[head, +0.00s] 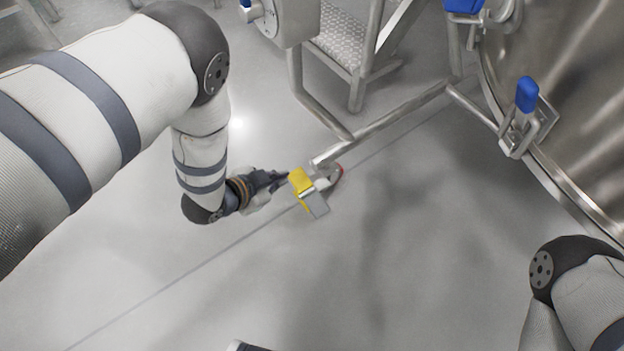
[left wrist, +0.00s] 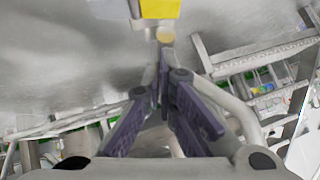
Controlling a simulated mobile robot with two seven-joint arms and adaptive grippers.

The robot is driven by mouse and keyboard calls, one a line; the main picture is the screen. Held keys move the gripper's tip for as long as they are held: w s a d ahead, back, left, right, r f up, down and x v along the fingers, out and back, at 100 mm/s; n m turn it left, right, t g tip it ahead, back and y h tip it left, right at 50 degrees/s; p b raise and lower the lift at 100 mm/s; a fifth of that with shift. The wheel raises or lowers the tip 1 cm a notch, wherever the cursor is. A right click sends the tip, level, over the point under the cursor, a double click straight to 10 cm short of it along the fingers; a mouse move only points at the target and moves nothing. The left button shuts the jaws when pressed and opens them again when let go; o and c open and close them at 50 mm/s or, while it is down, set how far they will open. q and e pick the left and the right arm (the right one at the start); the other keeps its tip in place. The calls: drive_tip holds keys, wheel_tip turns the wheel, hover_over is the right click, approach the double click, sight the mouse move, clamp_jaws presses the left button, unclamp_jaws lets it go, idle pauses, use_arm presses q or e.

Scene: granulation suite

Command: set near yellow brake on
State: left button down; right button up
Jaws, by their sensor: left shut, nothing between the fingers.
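The near yellow brake (head: 301,181) is a yellow pedal on a caster at the end of a steel frame leg, near the middle of the head view. In the left wrist view the yellow pedal (left wrist: 160,8) shows at the top edge, partly cut off. My left gripper (head: 287,177) is shut and empty, its fingertips just left of the pedal; I cannot tell whether they touch it. In the left wrist view its closed fingertips (left wrist: 165,72) lie below the pedal.
The caster wheel (head: 336,173) sits under the frame's steel tube (head: 390,122). A large steel vessel (head: 580,90) with a blue-handled clamp (head: 526,95) stands at the right. Steps with a textured tread (head: 338,38) stand behind. The grey floor (head: 400,270) in front is clear.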

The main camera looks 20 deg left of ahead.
use_arm(q)
drive_tip(key=b, duration=0.5)
hover_over(299, 184)
drive_tip(key=f, duration=0.4)
drive_tip(key=s+d+f, duration=0.1)
drive_tip(key=f, duration=0.2)
drive_tip(key=shift+f, duration=0.1)
drive_tip(key=shift+w+a+f+b, duration=0.15)
drive_tip(key=shift+w+f+b, duration=0.05)
drive_tip(key=shift+f+b, duration=0.35)
drive_tip(key=shift+w+a+f+b, duration=0.15)
drive_tip(key=shift+f+b, duration=0.25)
drive_tip(key=shift+f, duration=0.25)
drive_tip(key=shift+w+a+f, duration=0.15)
drive_tip(key=shift+w+f, duration=0.05)
drive_tip(key=shift+f, duration=0.25)
use_arm(e)
drive_tip(key=shift+g, duration=0.8)
drive_tip(key=s+f, duration=0.2)
drive_tip(key=f, duration=0.1)
drive_tip(key=s+f, duration=0.1)
drive_tip(key=f, duration=0.1)
drive_tip(key=shift+d, duration=0.15)
use_arm(q)
drive_tip(key=shift+r, duration=0.1)
